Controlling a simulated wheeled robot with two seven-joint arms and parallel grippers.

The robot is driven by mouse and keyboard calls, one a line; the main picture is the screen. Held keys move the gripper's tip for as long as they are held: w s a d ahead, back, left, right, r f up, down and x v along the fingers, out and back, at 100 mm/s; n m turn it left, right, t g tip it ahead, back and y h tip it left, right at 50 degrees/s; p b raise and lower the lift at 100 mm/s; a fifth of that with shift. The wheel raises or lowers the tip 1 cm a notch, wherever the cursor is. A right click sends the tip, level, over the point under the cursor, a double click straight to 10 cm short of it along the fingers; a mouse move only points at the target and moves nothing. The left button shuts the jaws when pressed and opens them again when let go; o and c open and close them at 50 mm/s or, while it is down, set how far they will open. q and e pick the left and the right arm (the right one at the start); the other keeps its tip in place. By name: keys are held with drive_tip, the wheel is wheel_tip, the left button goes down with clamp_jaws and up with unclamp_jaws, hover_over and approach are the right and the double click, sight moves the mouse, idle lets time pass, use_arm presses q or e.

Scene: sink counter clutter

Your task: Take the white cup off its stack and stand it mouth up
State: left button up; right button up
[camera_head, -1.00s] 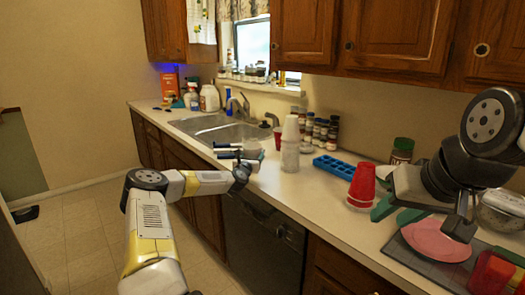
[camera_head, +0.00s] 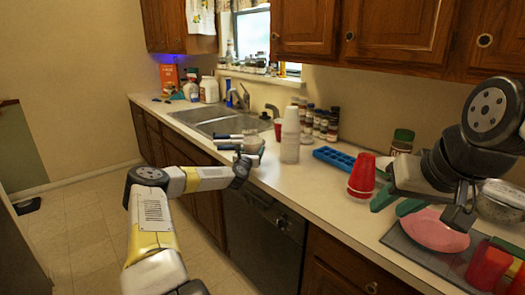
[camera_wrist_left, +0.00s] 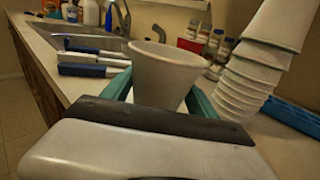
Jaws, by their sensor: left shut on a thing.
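My left gripper (camera_wrist_left: 162,95) is shut on a white cup (camera_wrist_left: 166,72), its teal fingers on either side. The cup is mouth up, nearly upright, and apart from the stack. It also shows small in the head view (camera_head: 252,142) at the front of the counter by the sink; whether its base touches anything is hidden. The stack of white cups (camera_head: 290,138) stands just right of it, narrow end up, and fills the right of the left wrist view (camera_wrist_left: 255,70). My right gripper (camera_head: 396,201) is open and empty at the right.
A red cup stack (camera_head: 362,177) and pink plate (camera_head: 433,232) are to the right. The sink (camera_head: 222,122) is to the left. Counter in front of the tray is clear.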

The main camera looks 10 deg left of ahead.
use_arm(q)
drive_tip(key=shift+f, duration=0.25)
drive_tip(key=o, duration=1.4)
drive_tip(key=shift+c, duration=0.2)
drive_tip(key=s, duration=0.7)
drive_tip(key=shift+s, duration=0.4)
